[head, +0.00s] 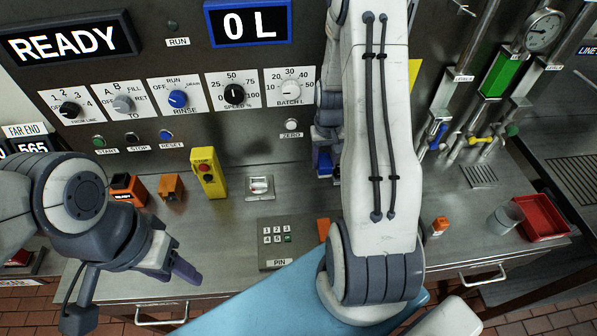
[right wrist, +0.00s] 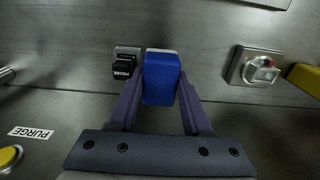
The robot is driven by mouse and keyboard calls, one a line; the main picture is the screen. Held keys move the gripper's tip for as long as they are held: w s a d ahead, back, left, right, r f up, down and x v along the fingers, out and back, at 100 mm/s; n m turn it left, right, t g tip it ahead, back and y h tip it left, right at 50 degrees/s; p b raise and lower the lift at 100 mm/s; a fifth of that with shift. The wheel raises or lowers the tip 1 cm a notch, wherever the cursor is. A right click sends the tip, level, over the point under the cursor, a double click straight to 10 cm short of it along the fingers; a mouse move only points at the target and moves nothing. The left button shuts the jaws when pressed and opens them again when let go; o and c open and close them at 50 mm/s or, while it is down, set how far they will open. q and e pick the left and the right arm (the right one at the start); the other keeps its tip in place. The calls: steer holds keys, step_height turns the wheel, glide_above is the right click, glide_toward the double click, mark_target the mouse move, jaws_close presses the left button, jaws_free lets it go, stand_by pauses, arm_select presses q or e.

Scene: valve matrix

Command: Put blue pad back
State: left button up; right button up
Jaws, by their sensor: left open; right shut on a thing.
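The blue pad (right wrist: 161,78) is a blue block with a pale far edge in the right wrist view. My right gripper (right wrist: 161,90) is shut on it, one finger along each side. In the head view, blue (head: 324,164) shows low beside my right arm, close to the panel's foot; the arm hides most of that gripper. A black holder marked PROBE (right wrist: 123,67) is just left of the pad. I cannot tell whether the pad touches the surface behind it. My left gripper (head: 186,271) is open and empty above the front left of the bench.
A yellow stop box (head: 209,172), an orange block (head: 171,186) and a switch plate (head: 259,188) stand left of my right arm. A keypad (head: 281,243) is in front. A red tray (head: 541,217) and a cup (head: 505,217) are at the right.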

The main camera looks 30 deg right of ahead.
steer(key=w+a+f+p, duration=0.1)
steer(key=w+a+f, duration=0.1)
steer(key=w+a+f+p, duration=0.1)
steer(key=w+a+f, duration=0.1)
steer(key=shift+a, duration=0.4)
step_height(320, 180, down, 4)
steer(key=shift+r+p, duration=0.2)
steer(key=shift+p, duration=0.7)
steer(key=shift+f, duration=0.25)
steer(key=o, duration=1.2)
steer(key=shift+w+r, duration=0.1)
steer(key=shift+r, duration=0.05)
